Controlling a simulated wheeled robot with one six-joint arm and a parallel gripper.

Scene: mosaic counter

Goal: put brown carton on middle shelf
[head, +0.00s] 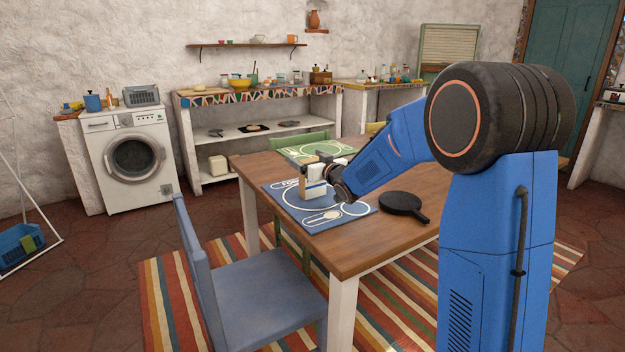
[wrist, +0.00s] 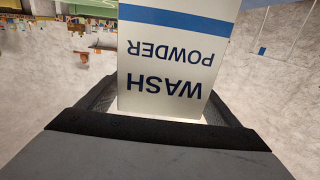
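A carton (wrist: 172,62) marked "WASH POWDER", off-white with a blue band, stands between the fingers of my gripper (wrist: 162,100) in the wrist view. The lettering appears upside down there. In the head view the carton (head: 312,190) has a tan side and a blue-banded face, over the blue placemat (head: 280,187) on the table. I cannot tell whether it touches the mat. My gripper (head: 325,172) is shut on it. A white middle shelf (head: 285,129) runs under the mosaic counter top (head: 215,97) at the back wall, with a dark pan and plates on it.
The wooden table (head: 330,246) stands between me and the counter. A black pan (head: 402,203) lies on it. A blue chair (head: 260,292) is at its left. A cream box (head: 218,165) sits on the low shelf. A washing machine (head: 132,165) stands left of the counter.

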